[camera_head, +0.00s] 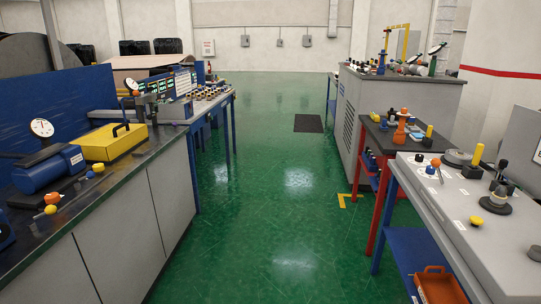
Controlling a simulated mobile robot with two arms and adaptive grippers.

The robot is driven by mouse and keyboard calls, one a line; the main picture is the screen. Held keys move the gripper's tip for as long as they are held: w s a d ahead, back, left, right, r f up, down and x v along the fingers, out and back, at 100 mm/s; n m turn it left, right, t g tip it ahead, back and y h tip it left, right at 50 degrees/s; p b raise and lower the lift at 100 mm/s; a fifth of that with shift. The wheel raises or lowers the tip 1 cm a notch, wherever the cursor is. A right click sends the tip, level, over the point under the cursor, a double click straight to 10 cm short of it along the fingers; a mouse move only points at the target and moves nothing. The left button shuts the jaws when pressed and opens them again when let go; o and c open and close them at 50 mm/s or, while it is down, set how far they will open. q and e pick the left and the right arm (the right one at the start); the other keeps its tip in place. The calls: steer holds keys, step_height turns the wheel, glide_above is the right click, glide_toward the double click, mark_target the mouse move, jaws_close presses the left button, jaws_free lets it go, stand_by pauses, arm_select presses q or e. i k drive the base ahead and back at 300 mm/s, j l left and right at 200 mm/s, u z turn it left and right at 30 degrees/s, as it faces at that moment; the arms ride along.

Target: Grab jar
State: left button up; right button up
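I cannot make out a jar in the head view. Small objects on the benches are too small to identify with certainty. On the left bench (118,180) stand a yellow case with a handle (105,146) and a blue cylindrical machine (50,170). An orange stand-like object (400,128) is upright on the red-legged table at the right. Neither of my grippers is in view.
Green floor (270,215) runs clear between the left bench and the right tables. A grey control table (455,215) stands at near right, with an orange bin (438,286) below it. A grey cabinet (375,115) stands behind. A dark mat (308,123) lies on the floor.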

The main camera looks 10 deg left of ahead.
mark_target(168, 130)
steer(key=i+u, duration=0.15)
steer(key=i, duration=0.45)
steer(key=i+u, duration=0.15)
steer(key=i, duration=0.45)
steer(key=i+l+u, duration=0.2)
steer(key=i, duration=0.4)
